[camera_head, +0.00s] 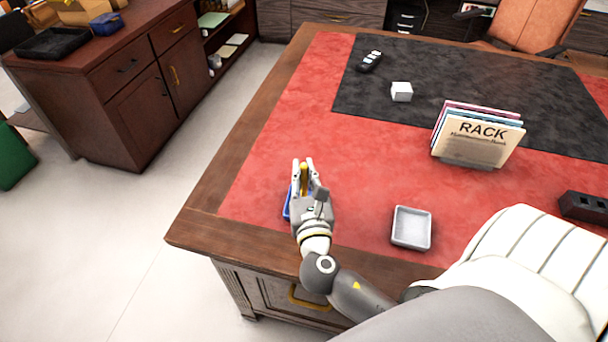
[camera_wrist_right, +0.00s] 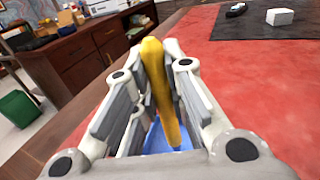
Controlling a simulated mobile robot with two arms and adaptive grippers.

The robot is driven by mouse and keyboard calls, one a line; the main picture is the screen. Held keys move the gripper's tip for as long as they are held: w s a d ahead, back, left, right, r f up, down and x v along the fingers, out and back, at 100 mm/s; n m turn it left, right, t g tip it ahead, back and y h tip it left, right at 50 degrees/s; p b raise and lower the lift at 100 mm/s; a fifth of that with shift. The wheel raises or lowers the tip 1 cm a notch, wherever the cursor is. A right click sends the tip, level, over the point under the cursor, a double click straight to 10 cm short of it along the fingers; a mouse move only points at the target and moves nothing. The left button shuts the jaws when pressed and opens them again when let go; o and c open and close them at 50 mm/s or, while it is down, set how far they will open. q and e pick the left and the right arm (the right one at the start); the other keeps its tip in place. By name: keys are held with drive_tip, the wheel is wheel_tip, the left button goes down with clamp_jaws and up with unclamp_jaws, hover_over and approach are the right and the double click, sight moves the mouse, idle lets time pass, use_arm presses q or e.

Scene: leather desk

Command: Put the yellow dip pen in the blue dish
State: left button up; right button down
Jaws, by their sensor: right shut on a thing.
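The yellow dip pen (camera_wrist_right: 158,90) is between the fingers of my right gripper (camera_head: 304,168), which is shut on it. In the head view the pen (camera_head: 304,178) shows as a short yellow strip between the fingers. The blue dish (camera_head: 287,205) is mostly hidden behind my right gripper; only a blue edge shows at its left. In the right wrist view blue of the dish (camera_wrist_right: 156,138) shows below the pen. The pen is over the dish; I cannot tell whether they touch. My left gripper is not in view.
A grey-white square dish (camera_head: 411,228) stands to the right of my gripper. A rack with folders (camera_head: 478,136), a white cube (camera_head: 401,92) and a dark remote-like object (camera_head: 369,61) are farther back. The red desk top (camera_head: 350,150) between them is clear.

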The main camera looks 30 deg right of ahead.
drive_tip(key=shift+f, duration=0.1)
drive_tip(key=c, duration=1.5)
unclamp_jaws()
drive_tip(key=shift+s, duration=0.1)
drive_tip(key=b+v, duration=0.2)
drive_tip(key=v, duration=1)
